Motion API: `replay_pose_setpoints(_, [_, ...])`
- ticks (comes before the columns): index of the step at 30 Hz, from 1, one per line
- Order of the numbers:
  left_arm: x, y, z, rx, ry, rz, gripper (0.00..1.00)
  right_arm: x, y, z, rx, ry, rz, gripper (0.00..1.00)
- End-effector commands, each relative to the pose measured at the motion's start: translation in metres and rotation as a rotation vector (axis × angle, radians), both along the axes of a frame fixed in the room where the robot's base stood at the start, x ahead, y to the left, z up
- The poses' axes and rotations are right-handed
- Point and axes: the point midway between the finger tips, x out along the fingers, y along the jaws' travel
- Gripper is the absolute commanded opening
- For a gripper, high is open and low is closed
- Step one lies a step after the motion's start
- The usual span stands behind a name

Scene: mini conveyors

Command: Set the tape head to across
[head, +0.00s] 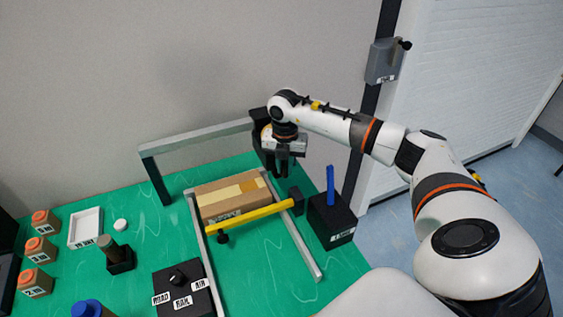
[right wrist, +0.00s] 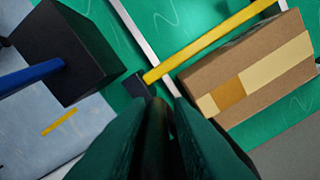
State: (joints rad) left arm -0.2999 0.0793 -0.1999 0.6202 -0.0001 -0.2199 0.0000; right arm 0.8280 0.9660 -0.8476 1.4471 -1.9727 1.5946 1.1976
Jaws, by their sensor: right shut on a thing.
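A grey gantry bar (head: 205,137) stands over the far end of the conveyor. A dark block (head: 259,119), which looks like the tape head, is at its right end, partly hidden by my right arm. My right gripper (head: 283,174) points down beside that block, right of the cardboard box. Its jaws are shut on a dark, narrow thing (right wrist: 157,112) that shows between the fingers in the right wrist view; the fingers hide most of it, and I cannot tell its angle. My left gripper is not in view.
A taped cardboard box (head: 230,198) lies between the conveyor rails, behind a yellow bar (head: 250,213). A black box with a blue lever (head: 331,186) stands to the right. A ROAD/RAIL/AIR dial box (head: 184,291), a white tray (head: 85,228) and several orange-topped blocks are at left.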

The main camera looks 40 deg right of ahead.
Motion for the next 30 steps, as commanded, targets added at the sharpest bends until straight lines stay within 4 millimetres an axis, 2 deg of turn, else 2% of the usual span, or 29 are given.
replay_pose_setpoints(1, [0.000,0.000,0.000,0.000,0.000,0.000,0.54,0.001,0.001,0.002,0.002,-0.004,-0.001,0.25])
replay_pose_setpoints(3, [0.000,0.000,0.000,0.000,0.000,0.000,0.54,0.001,0.001,0.001,0.002,-0.004,-0.001,0.36])
replay_pose_setpoints(14, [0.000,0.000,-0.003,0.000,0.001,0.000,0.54,0.001,0.001,0.005,0.002,-0.004,0.000,0.36])
replay_pose_setpoints(17, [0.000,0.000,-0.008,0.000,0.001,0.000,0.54,0.002,0.001,0.017,0.002,-0.007,0.001,0.36])
replay_pose_setpoints(27, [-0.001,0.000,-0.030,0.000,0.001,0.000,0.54,0.002,0.001,0.088,0.001,-0.009,0.000,0.36])
replay_pose_setpoints(30, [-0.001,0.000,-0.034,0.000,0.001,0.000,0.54,0.001,0.001,0.104,0.002,-0.007,0.000,0.36])
